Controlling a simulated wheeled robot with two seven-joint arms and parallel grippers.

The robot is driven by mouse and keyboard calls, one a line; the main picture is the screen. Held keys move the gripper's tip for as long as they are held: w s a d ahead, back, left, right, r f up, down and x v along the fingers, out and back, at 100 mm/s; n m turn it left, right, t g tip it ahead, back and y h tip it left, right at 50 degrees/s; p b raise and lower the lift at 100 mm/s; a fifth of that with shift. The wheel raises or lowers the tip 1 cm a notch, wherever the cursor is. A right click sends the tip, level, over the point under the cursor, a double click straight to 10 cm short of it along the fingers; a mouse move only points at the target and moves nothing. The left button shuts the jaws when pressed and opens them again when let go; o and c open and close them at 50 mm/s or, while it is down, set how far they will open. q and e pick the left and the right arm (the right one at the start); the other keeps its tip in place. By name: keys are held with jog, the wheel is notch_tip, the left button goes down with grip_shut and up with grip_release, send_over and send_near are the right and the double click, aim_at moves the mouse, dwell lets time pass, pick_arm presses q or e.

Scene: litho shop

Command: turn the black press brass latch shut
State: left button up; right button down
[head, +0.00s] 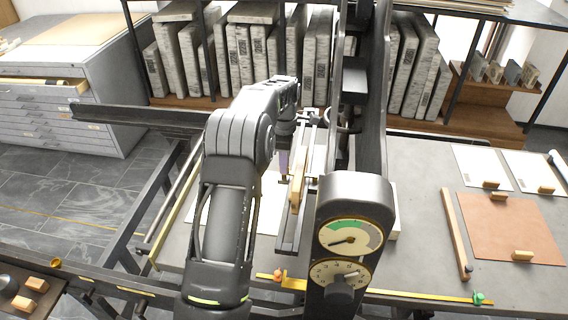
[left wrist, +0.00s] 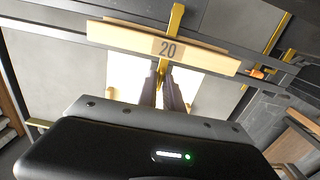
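My left gripper (head: 284,165) points down over the press bed, just left of the wooden scraper bar (head: 298,190). In the left wrist view its dark fingertips (left wrist: 163,88) are close together below the bar marked 20 (left wrist: 125,36). A narrow brass piece (left wrist: 176,20), perhaps the latch, runs past that bar, and brass also shows near the fingertips. I cannot tell whether the fingers grip or touch it. In the head view the latch cannot be made out clearly behind my arm. My right gripper is not in view.
The black press column with dials (head: 347,240) stands right of my left arm. A yellow rule (head: 410,297) with orange and green clips crosses the front. A wooden stick (head: 455,232) and a brown sheet (head: 510,228) lie on the right table. Stone slabs fill the back shelves.

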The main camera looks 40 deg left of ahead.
pick_arm(q)
jog(key=o, duration=0.3)
jog(key=shift+r+b, duration=0.45)
jog(key=shift+r, duration=3.45)
jog(key=shift+f, duration=0.1)
